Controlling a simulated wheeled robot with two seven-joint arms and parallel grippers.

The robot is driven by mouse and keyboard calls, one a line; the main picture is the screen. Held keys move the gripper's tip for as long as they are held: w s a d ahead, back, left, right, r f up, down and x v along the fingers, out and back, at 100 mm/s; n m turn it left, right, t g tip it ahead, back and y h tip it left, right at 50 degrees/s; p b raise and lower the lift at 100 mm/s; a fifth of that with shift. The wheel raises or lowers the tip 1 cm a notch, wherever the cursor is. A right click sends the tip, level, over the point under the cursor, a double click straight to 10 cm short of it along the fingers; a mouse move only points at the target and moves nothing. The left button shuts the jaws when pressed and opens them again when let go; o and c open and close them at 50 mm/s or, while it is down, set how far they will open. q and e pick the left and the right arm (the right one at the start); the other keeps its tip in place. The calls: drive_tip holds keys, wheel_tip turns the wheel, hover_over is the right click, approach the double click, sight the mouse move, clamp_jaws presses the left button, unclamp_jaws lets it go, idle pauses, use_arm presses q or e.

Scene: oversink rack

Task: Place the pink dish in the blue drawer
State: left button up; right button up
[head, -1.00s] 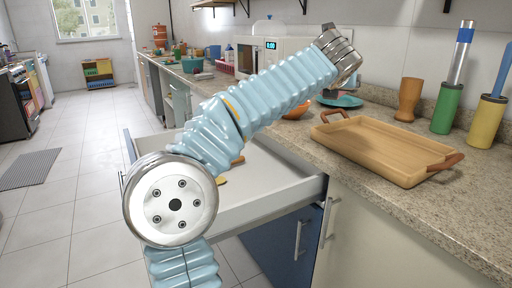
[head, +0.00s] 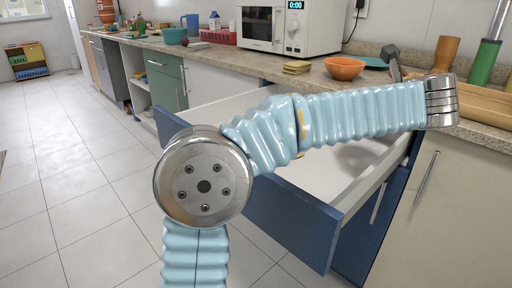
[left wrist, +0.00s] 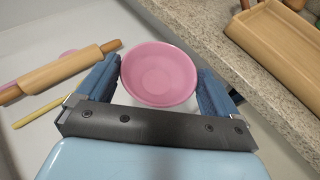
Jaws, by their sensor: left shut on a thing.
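The pink dish (left wrist: 158,75) is a round bowl, seen from above in the left wrist view. My left gripper (left wrist: 160,68) is shut on it, with one blue finger on each side. The dish is upright, over the white inside of the open drawer and close to the counter edge. The blue drawer (head: 293,225) stands pulled out in the head view, its white interior partly hidden by my left arm. The dish cannot be made out in the head view. My right gripper is not in view.
A rolling pin (left wrist: 62,72) and a yellow stick (left wrist: 38,111) lie in the drawer. A wooden tray (left wrist: 282,42) is on the counter (left wrist: 225,35). An orange bowl (head: 344,68), sponges (head: 297,67) and a microwave (head: 290,25) stand along the counter. The floor at left is clear.

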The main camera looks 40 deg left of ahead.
use_arm(q)
drive_tip(key=shift+a+f, duration=0.55)
drive_tip(key=shift+a, duration=0.15)
drive_tip(key=w+a+f, duration=0.2)
drive_tip(key=a, duration=0.1)
drive_tip(key=w+a+f+b, duration=0.1)
drive_tip(key=w+a+f, duration=0.1)
drive_tip(key=a+f, duration=0.1)
drive_tip(key=w+a+f+b, duration=0.1)
drive_tip(key=w+a+f, duration=0.1)
drive_tip(key=a+f, duration=0.1)
drive_tip(key=shift+w+a, duration=0.15)
drive_tip(key=shift+a, duration=0.2)
drive_tip(key=shift+w+a+f, duration=0.2)
drive_tip(key=shift+a+f, duration=0.1)
drive_tip(key=shift+f, duration=0.2)
wheel_tip(320, 180, down, 3)
drive_tip(key=shift+w+a+f+b, duration=0.1)
drive_tip(key=shift+f+b, duration=0.1)
drive_tip(key=shift+b, duration=0.5)
drive_tip(key=shift+r, duration=0.1)
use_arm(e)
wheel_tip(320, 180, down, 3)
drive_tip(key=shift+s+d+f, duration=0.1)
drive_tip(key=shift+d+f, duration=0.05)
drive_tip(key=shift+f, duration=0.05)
